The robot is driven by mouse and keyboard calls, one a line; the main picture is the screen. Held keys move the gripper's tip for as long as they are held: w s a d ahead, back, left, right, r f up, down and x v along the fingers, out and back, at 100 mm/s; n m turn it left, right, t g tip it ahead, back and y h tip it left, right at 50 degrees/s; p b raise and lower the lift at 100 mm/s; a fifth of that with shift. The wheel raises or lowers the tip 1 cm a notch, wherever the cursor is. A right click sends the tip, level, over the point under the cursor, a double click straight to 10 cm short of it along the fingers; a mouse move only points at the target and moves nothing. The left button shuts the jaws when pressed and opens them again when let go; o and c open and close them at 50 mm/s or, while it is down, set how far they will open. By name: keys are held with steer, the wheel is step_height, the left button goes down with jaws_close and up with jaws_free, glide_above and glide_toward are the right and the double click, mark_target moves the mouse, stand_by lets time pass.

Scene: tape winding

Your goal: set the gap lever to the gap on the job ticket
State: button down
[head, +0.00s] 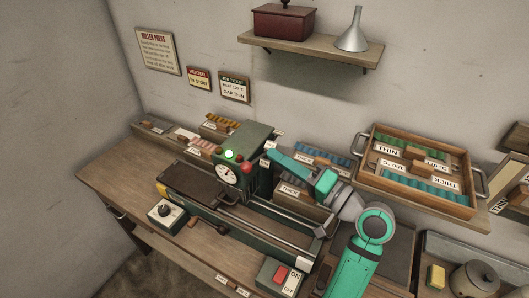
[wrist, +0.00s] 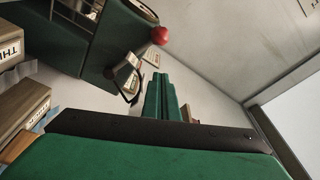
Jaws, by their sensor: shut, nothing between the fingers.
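The job ticket (head: 234,88) on the back wall reads a heat line, seemingly 120 °C, and GAP THIN. The green roller press (head: 258,152) stands on the bench with a round dial (head: 228,174) on its front. A red knob (head: 246,168) shows beside the dial; a red ball (wrist: 160,35) at the press's edge in the wrist view may be the gap lever's knob. Small pale labels (wrist: 127,72) sit near it, too blurred to read. My gripper (wrist: 161,82) is shut and empty, close to the right side of the press. The lever's setting cannot be told.
A wooden tray (head: 362,180) with THIN and THICK labels stands at the right. A heater sign (head: 199,78) hangs beside the ticket. A knob box (head: 166,212) and an ON/OFF switch (head: 280,275) sit at the front. A shelf (head: 310,50) hangs above.

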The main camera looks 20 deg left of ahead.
steer(key=v, duration=1.4)
steer(key=shift+d+f, duration=0.2)
steer(key=shift+d, duration=0.2)
